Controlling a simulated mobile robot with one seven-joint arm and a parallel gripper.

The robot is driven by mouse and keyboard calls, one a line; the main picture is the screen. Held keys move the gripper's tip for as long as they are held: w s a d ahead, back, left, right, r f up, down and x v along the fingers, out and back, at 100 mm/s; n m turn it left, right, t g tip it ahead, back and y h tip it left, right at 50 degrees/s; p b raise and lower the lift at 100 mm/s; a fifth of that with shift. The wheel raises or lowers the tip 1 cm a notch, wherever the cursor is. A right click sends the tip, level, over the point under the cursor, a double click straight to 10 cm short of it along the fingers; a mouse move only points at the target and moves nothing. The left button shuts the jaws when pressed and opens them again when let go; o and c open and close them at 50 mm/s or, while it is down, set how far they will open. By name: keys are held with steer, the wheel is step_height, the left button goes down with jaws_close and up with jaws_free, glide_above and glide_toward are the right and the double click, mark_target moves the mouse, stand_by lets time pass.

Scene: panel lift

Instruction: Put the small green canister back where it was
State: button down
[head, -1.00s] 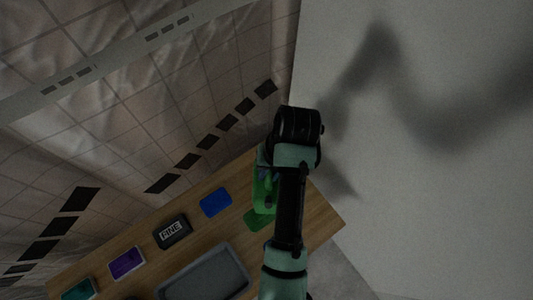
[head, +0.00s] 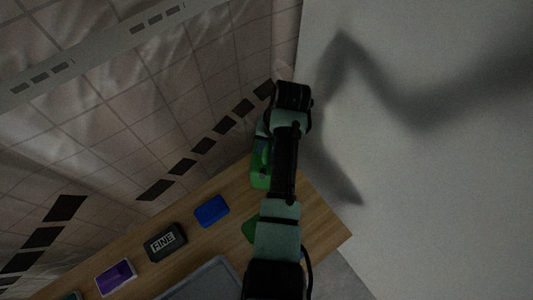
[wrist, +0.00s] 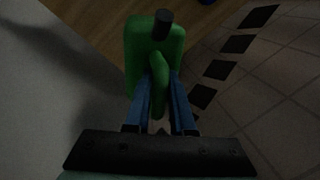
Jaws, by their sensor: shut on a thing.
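The small green canister (head: 260,168) has a black cap and a handle, seen in the wrist view (wrist: 140,50). My gripper (wrist: 160,82) has its blue fingers shut on the canister's handle. In the head view my arm hides part of the canister and most of my gripper (head: 265,135). The canister shows by the table's far edge; its height above the table is hard to tell. A flat green patch (head: 249,230) lies on the wooden table (head: 318,228), partly behind my arm.
A blue item (head: 211,211), a black item marked FINE (head: 166,242) and a purple item (head: 115,277) stand in a row left of the green patch. A grey tray (head: 205,278) is in front. A pale wall (head: 430,180) is at the right. The table's right end is bare.

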steer(key=shift+f, duration=1.7)
steer(key=shift+f, duration=0.2)
steer(key=c, duration=0.8)
jaws_free()
steer(key=shift+o, duration=0.2)
